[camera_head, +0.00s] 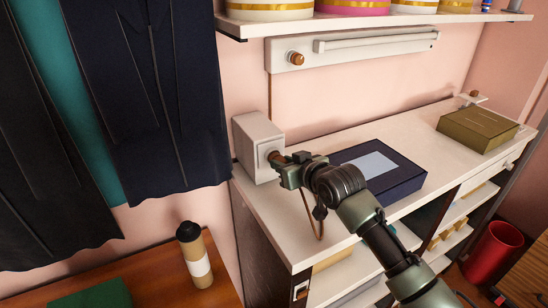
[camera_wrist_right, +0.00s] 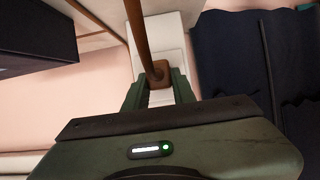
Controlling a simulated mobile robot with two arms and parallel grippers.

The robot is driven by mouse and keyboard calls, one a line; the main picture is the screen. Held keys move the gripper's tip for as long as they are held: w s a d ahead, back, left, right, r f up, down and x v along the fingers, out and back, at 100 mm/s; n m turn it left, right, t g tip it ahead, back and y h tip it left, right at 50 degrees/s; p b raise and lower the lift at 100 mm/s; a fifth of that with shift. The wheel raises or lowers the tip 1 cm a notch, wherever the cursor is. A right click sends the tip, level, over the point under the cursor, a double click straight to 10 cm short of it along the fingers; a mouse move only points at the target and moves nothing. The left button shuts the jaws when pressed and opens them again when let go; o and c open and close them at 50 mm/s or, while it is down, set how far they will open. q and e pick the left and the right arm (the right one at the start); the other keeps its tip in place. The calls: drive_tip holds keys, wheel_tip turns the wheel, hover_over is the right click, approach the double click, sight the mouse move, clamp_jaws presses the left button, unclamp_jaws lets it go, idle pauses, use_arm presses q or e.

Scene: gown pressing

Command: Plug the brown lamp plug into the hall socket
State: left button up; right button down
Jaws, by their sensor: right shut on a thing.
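My right gripper (camera_head: 280,165) is shut on the brown plug (camera_head: 273,156), at the front of a pale socket box (camera_head: 254,138) above the left end of the white counter. The plug is against or very near the box face; I cannot tell whether its pins are in. In the right wrist view the brown plug (camera_wrist_right: 158,74) sits between the fingers (camera_wrist_right: 158,92), with its brown cord (camera_wrist_right: 137,28) running up and the pale box (camera_wrist_right: 172,52) behind. A cord (camera_head: 315,222) also hangs below the gripper in the head view. My left gripper is not in view.
A dark blue box (camera_head: 385,186) lies right of the gripper on the counter (camera_head: 320,150). An olive box (camera_head: 478,129) lies farther right. Dark gowns (camera_head: 155,90) hang at left. A bottle (camera_head: 195,255) stands on a wooden table. A wall fixture (camera_head: 350,48) is above.

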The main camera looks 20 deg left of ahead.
drive_tip(key=shift+p, duration=0.3)
idle(0.4)
drive_tip(key=shift+w+a, duration=0.1)
drive_tip(key=shift+a, duration=0.05)
drive_tip(key=shift+w+a+b, duration=0.3)
drive_tip(key=shift+a+b, duration=0.05)
drive_tip(key=shift+b, duration=0.15)
drive_tip(key=c, duration=1.1)
unclamp_jaws()
